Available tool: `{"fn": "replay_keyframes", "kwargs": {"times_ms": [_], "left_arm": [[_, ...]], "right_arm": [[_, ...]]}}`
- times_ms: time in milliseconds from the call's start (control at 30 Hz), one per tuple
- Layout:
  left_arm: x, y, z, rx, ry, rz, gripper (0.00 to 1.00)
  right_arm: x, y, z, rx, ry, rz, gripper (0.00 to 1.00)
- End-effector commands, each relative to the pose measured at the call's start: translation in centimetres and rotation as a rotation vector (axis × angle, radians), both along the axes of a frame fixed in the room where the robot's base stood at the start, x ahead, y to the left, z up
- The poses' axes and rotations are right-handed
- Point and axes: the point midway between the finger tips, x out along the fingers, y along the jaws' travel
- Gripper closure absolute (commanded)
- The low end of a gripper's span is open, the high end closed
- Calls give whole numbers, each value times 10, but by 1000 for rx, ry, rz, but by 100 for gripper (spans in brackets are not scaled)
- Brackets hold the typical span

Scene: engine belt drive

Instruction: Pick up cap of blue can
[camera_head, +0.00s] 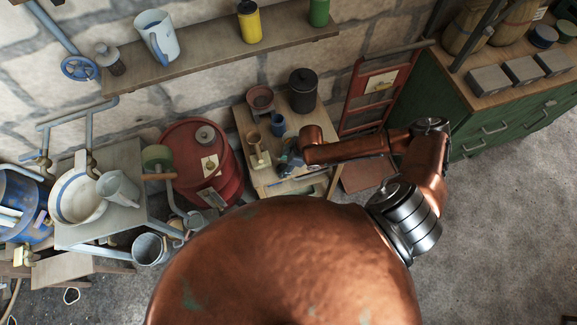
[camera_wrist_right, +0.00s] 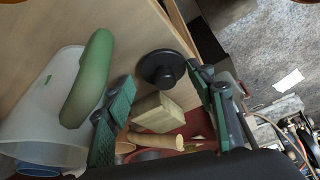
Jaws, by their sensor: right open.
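A black round cap (camera_wrist_right: 162,68) with a raised knob lies on a wooden surface in the right wrist view. My right gripper (camera_wrist_right: 161,74) is open, with its two green-grey fingers on either side of the cap in that picture. I cannot tell how far the fingertips are above it. In the head view my right gripper (camera_head: 291,160) is over the small wooden table, partly hidden by my copper arm. A small blue can (camera_head: 278,124) stands there just behind it. The cap cannot be made out in the head view. My left gripper is not in view.
A pale container (camera_wrist_right: 45,115) with a green handle (camera_wrist_right: 90,78) is close left of the fingers. A wooden block (camera_wrist_right: 160,112) lies below the cap. A dark lidded pot (camera_head: 302,92) and brown pot (camera_head: 260,100) stand behind on the table. A red barrel (camera_head: 203,160) stands left.

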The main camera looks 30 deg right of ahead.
Motion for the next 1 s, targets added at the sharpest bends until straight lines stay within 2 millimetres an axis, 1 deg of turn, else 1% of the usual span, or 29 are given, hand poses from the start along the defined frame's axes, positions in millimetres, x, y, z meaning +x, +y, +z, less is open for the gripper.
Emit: {"fn": "replay_keyframes", "kwargs": {"times_ms": [33, 133, 300, 600, 633, 867, 1000], "left_arm": [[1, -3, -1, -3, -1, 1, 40], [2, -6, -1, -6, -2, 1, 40], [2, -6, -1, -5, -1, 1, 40], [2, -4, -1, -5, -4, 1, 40], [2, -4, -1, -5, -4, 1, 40], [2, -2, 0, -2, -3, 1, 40], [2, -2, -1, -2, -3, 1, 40]], "right_arm": [[0, 2, -3, 0, 0, 0, 50], [1, 3, -5, -1, -1, 1, 50], [1, 3, -5, -1, -1, 1, 50], [1, 3, -5, -2, -1, 0, 71], [1, 3, -5, -1, -2, 0, 72], [1, 3, -4, -1, -2, 0, 72], [2, 2, 2, -1, -3, 0, 72]]}}
